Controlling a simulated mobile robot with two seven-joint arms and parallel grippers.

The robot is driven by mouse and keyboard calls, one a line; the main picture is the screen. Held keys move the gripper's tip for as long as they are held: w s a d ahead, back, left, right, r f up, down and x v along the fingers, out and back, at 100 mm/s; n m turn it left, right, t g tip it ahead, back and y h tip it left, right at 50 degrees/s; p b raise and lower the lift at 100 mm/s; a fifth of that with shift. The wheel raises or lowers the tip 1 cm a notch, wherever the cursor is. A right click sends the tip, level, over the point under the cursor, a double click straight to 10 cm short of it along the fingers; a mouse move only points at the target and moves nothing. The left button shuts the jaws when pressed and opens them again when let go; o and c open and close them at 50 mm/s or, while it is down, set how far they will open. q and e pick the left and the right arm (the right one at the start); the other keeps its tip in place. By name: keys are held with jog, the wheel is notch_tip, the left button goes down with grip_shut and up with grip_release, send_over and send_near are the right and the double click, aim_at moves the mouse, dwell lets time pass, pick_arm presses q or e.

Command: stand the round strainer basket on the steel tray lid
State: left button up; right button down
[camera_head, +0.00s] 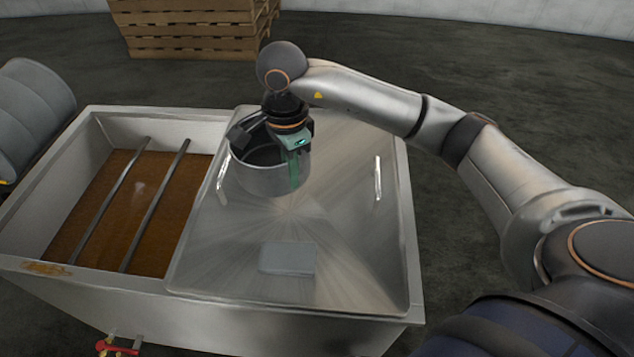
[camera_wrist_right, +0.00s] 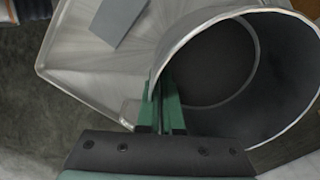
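The round strainer basket (camera_head: 262,180) is a grey metal cylinder with a dark inside. In the head view it is upright over the far left part of the steel tray lid (camera_head: 330,215), close to the lid's left handle. I cannot tell whether its bottom touches the lid. My right gripper (camera_head: 294,172) points down at the basket's right side. In the right wrist view its green fingers (camera_wrist_right: 163,108) are closed at the rim of the basket (camera_wrist_right: 270,105), pinching its wall. The lid (camera_wrist_right: 85,60) shows beyond the basket there. My left gripper is not in view.
A flat grey plate (camera_head: 287,258) lies on the lid's near part. The open tank (camera_head: 40,200) at left holds brown liquid, with two bars (camera_head: 155,205) across it. A right lid handle (camera_head: 378,178) stands up. Pallets (camera_head: 190,28) are stacked behind; a grey drum (camera_head: 35,110) lies left.

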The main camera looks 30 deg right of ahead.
jog(key=w+d+f, duration=0.1)
jog(key=d+f, duration=0.1)
jog(key=w+d+f, duration=0.1)
jog(key=d+f, duration=0.1)
jog(key=d, duration=0.1)
jog(key=w+d+f, duration=0.1)
jog(key=d+f, duration=0.1)
jog(key=f, duration=0.1)
jog(key=shift+d+b, duration=0.3)
jog(key=shift+b, duration=0.05)
jog(key=shift+d+f, duration=0.25)
jog(key=shift+f, duration=1.6)
jog(key=shift+f+b, duration=0.2)
jog(key=shift+b, duration=0.15)
jog(key=c, duration=1.1)
grip_release()
jog(key=shift+r, duration=0.1)
notch_tip(320, 180, up, 12)
jog(key=shift+r+p, duration=0.15)
jog(key=shift+p, duration=0.6)
